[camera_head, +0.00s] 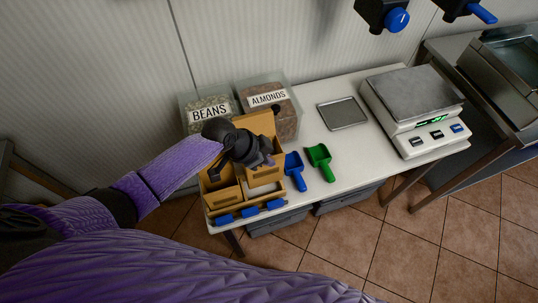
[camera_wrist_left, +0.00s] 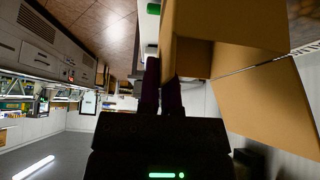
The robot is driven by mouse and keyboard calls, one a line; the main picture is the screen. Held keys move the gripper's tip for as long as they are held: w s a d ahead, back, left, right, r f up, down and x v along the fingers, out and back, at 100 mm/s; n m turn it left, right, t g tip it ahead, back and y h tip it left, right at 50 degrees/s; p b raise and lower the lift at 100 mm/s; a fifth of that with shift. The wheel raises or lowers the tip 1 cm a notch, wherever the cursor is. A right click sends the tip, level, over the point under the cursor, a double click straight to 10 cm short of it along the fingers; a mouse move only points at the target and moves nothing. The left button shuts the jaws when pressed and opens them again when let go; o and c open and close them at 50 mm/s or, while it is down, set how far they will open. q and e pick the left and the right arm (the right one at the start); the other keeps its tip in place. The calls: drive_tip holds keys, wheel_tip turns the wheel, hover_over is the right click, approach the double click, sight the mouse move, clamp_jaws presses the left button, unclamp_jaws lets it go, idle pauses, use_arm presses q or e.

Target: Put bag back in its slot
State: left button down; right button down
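My left gripper (camera_head: 262,158) reaches in from the left over a tan divided holder (camera_head: 222,198) at the table's near left corner. An upright tan piece (camera_head: 262,124), which looks like a paper bag, stands behind and beside the gripper. In the left wrist view, the two dark fingers (camera_wrist_left: 161,88) are close together beside large tan panels (camera_wrist_left: 225,25). I cannot tell whether these panels are the bag or the holder, or whether anything is between the fingers. One front compartment shows something white inside (camera_head: 263,190). The gripper hides part of the holder. My right gripper is not in view.
Bins labelled BEANS (camera_head: 209,113) and ALMONDS (camera_head: 267,97) stand close behind. A blue scoop (camera_head: 294,170) and green scoop (camera_head: 320,161) lie right of the holder. A metal tray (camera_head: 342,113) and a scale (camera_head: 416,100) are farther right. The white table (camera_head: 358,158) is clear between them.

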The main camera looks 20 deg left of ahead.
use_arm(q)
drive_tip(key=shift+s+a, duration=0.1)
drive_tip(key=shift+a, duration=0.1)
drive_tip(key=shift+f, duration=0.2)
drive_tip(key=shift+f+b, duration=0.35)
drive_tip(key=shift+b, duration=0.2)
wheel_tip(320, 180, down, 8)
drive_tip(key=b, duration=0.7)
drive_tip(key=shift+d, duration=0.1)
drive_tip(key=shift+f, duration=0.15)
